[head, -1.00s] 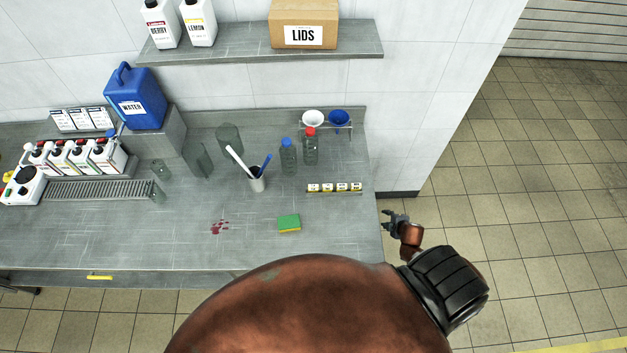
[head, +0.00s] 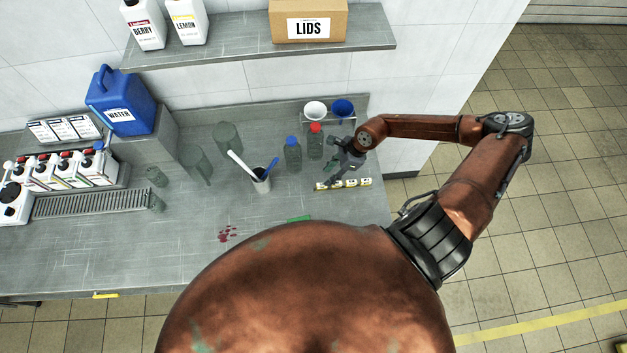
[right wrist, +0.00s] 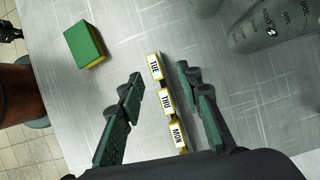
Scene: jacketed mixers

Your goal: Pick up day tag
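A row of small yellow tags with white labels (head: 343,184) lies near the right end of the grey counter. The right wrist view shows a TUE tag (right wrist: 155,67), a THU tag (right wrist: 166,101) and a MON tag (right wrist: 177,136) in line. My right gripper (head: 333,177) is over the left part of the row in the head view. In the right wrist view, its two fingers stand apart on either side of the row, with nothing held. My left gripper does not show in the head view. A dark shape at the wrist view's top left corner may be it, too cropped to read.
A green and yellow sponge (right wrist: 85,46) lies near the row. A red-capped bottle (head: 315,143) and a blue-capped bottle (head: 293,153) stand behind, close to the right gripper. A cup with utensils (head: 261,181) stands left. A shelf (head: 250,45) hangs above.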

